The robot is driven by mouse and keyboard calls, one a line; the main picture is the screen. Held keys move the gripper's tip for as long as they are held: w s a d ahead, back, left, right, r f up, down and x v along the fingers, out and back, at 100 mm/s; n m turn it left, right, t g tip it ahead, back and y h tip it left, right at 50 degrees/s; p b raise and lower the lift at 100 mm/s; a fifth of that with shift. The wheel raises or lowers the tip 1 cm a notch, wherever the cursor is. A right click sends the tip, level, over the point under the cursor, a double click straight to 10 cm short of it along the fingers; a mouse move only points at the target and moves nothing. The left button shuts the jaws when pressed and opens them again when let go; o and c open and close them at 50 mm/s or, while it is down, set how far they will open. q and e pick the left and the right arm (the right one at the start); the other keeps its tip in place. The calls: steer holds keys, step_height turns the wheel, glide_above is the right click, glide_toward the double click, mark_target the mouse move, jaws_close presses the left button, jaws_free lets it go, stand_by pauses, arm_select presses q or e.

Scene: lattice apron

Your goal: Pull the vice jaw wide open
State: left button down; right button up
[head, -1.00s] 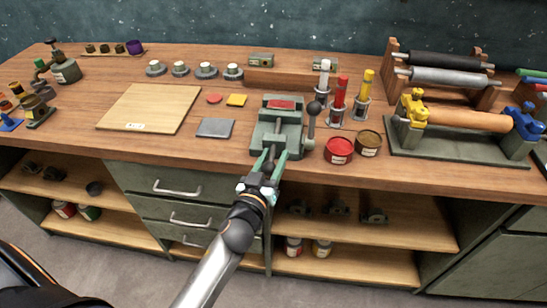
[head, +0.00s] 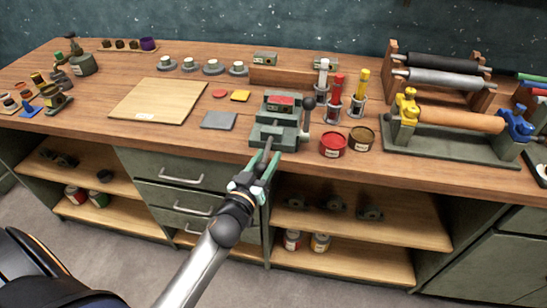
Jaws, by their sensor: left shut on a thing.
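The green-grey vice (head: 293,119) stands near the front edge of the bench, with a red piece (head: 281,100) on its rear part. Its front jaw (head: 274,137) sits towards me, and a dark gap shows between it and the rear part. A dark lever with a round knob (head: 309,103) stands at the vice's right side. My left gripper (head: 265,160) is at the near side of the front jaw, over the bench edge. Its fingers are shut on the jaw's near end; the exact contact is partly hidden by the fingers. My right gripper is out of view.
Red (head: 333,144) and dark (head: 361,138) tins stand right of the vice, with ink tubes behind them. A grey plate (head: 218,120) and a wooden board (head: 157,101) lie left. Drawers with handles (head: 181,179) and open shelves are below the bench edge.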

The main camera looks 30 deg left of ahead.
arm_select(q)
steer(key=shift+s+d, duration=0.5)
steer(key=shift+s, duration=0.75)
steer(key=shift+c, duration=2.2)
jaws_free()
steer(key=shift+a, duration=0.1)
